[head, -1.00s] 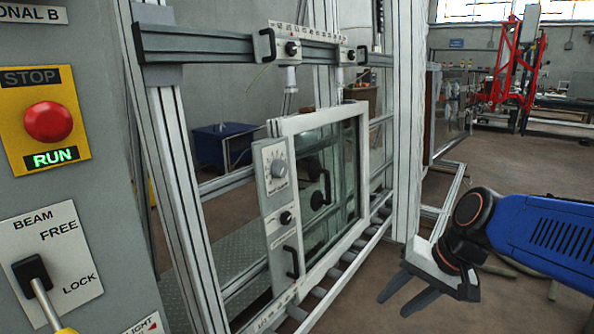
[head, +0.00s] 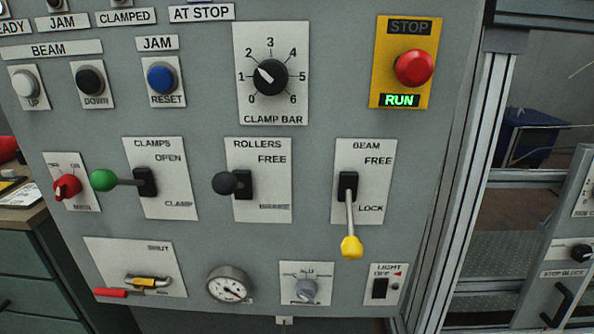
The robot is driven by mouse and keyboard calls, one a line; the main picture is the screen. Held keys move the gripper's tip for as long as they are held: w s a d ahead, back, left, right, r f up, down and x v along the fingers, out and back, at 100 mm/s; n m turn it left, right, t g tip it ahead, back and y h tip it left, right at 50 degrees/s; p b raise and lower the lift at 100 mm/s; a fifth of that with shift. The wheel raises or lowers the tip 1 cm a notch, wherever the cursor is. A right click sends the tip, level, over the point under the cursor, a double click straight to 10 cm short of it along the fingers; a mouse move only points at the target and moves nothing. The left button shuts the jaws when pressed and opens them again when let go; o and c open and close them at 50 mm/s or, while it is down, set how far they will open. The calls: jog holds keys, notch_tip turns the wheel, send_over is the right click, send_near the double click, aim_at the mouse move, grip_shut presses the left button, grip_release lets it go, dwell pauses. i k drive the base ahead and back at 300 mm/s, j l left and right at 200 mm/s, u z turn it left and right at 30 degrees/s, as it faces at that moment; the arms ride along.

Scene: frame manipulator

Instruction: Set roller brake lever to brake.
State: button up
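The roller brake lever (head: 225,183) has a round black knob. It sits on the white ROLLERS plate (head: 262,215) in the middle of the grey control panel. FREE is printed at the plate's upper part, and a smaller blurred label is at its lower part. The knob shows left of the black pivot block and about level with it. I cannot tell for sure which setting it is in. My gripper is outside the current head view, so its state is hidden.
Left of it is the green-knobbed CLAMPS lever (head: 103,180). Right of it, the yellow-knobbed BEAM lever (head: 352,247) points down toward LOCK. The CLAMP BAR dial (head: 270,77) is above, and the red STOP button (head: 414,67) is upper right. A pressure gauge (head: 229,285) is below.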

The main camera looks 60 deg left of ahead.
aim_at(224, 183)
jog(key=j+u, duration=0.2)
jog(key=u, duration=2.1)
